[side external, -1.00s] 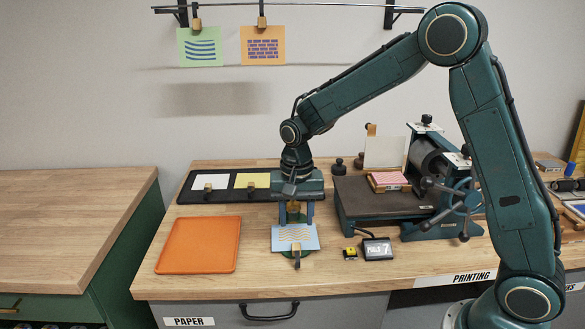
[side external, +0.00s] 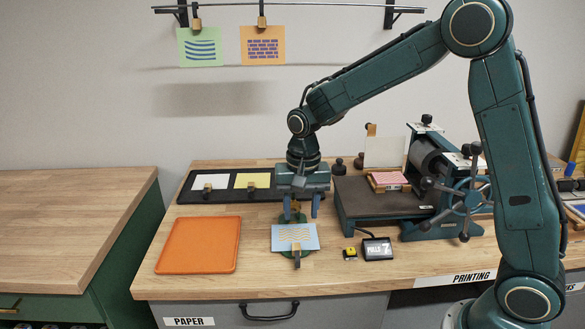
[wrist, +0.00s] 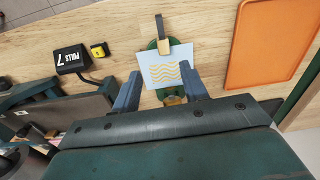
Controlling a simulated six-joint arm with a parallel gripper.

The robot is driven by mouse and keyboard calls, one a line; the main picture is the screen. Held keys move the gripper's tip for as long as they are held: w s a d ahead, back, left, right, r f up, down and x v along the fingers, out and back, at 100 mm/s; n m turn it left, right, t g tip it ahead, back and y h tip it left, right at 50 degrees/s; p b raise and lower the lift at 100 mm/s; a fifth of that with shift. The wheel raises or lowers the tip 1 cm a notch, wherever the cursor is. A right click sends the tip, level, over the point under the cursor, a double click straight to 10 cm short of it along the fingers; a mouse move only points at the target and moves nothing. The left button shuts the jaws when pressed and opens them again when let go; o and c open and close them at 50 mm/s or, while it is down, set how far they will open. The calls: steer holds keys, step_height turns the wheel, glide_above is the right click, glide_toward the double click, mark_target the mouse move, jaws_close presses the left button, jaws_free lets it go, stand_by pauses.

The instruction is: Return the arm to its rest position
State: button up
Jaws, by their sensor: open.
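My gripper (side external: 301,207) is open and empty, its fingers pointing down just above and behind a light blue card (side external: 295,238). The card has yellow wavy lines and lies on a small green stand (side external: 307,251) with brass-coloured clips. In the wrist view my gripper (wrist: 160,92) has its two blue fingers spread, one on each side of the card's near part, and the card (wrist: 170,68) shows between and beyond them. I cannot tell whether the fingers touch anything; in the side view they look clear of the card.
An orange tray (side external: 198,245) lies to the left. A black rack (side external: 222,197) with white and yellow cards is behind. A press (side external: 385,205) with a handwheel stands to the right, and a counter (side external: 378,249) and a yellow block (side external: 350,253) sit in front. Air above the bench is free.

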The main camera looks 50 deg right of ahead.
steer(key=s+r+n+t, duration=0.3)
steer(key=s+r+n, duration=0.1)
steer(key=s+r, duration=0.8)
steer(key=s+d+r+n+t, duration=0.1)
steer(key=s+n, duration=0.3)
steer(key=s, duration=0.8)
steer(key=shift+s+d+r+t, duration=0.25)
steer(key=shift+s+r+t, duration=0.05)
steer(key=shift+t, duration=0.3)
